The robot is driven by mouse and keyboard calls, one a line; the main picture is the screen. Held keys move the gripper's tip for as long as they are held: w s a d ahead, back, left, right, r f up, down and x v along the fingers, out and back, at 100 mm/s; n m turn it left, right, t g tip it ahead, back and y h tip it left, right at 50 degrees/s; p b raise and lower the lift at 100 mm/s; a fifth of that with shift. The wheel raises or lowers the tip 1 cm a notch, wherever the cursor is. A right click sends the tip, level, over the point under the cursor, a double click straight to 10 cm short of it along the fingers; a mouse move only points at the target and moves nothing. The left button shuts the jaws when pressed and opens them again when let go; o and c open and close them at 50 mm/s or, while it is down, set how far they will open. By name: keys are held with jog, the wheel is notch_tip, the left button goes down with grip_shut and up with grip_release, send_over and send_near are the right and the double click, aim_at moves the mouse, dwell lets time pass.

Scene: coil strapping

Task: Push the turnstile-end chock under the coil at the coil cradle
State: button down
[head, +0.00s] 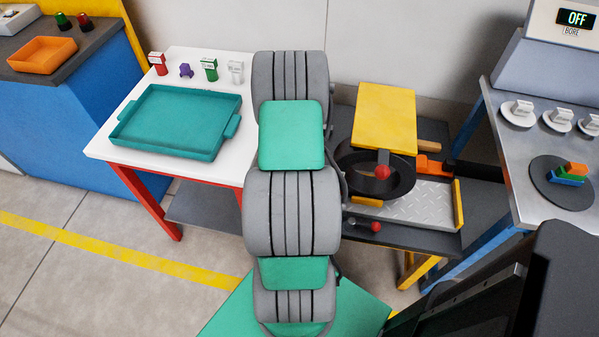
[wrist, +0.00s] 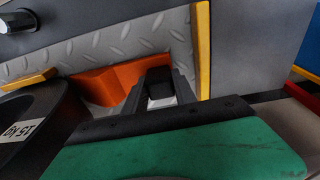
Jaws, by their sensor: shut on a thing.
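The orange chock (head: 428,167) lies along the plated bed of the coil cradle (head: 420,196), to the right of the dark coil (head: 352,181). In the wrist view the chock (wrist: 95,85) points toward the coil (wrist: 45,120), which carries a label. The chock's near end looks close to the coil; I cannot tell whether they touch. My gripper (head: 448,168) reaches in from the right and is shut on the chock's outer end. In the wrist view its dark fingers (wrist: 158,82) are at that end.
A yellow end stop (head: 458,205) stands at the bed's right end, close to my fingers in the wrist view (wrist: 203,45). A yellow panel (head: 385,118) rises behind the coil. Red-knobbed handles (head: 376,226) stick out. A steel bench (head: 510,165) stands right; a teal tray (head: 150,150) lies left.

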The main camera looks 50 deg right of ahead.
jog(key=shift+s+d+r, duration=0.1)
jog(key=shift+s+d, duration=0.15)
jog(key=shift+s, duration=0.3)
jog(key=shift+s+d, duration=0.25)
jog(key=shift+s, duration=0.3)
jog(key=c, duration=0.9)
grip_release()
jog(key=w+r+p, duration=0.1)
jog(key=r, duration=0.3)
jog(key=a+r+p, duration=0.1)
jog(key=r, duration=0.3)
jog(key=w+a+r+p, duration=0.1)
jog(key=r+p, duration=0.1)
jog(key=r, duration=0.2)
jog(key=shift+w+a+r, duration=0.15)
jog(key=shift+w+r, duration=0.15)
